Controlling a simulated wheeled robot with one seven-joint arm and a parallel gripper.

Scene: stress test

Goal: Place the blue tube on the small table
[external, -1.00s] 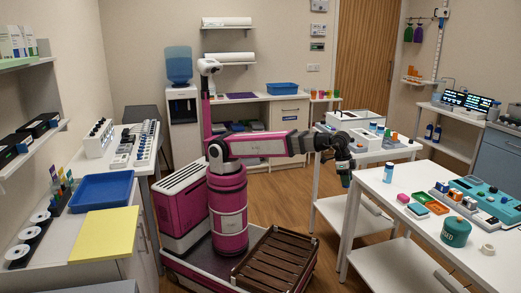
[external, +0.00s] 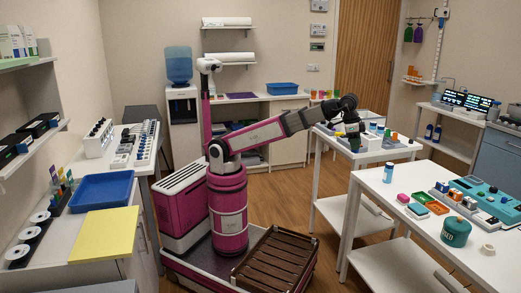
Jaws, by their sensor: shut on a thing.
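My gripper (external: 354,145) points down at the end of the raised arm, above the left part of a small white table (external: 345,154). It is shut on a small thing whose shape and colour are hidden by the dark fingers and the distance. I cannot tell whether that thing is the blue tube or whether it touches the tabletop. A small pale tube with a blue top (external: 388,173) stands upright on the nearer white table (external: 375,190) at the right.
A white open box (external: 361,118) and several small coloured containers (external: 390,135) stand on the small table, close to my gripper. Wood floor is clear between.

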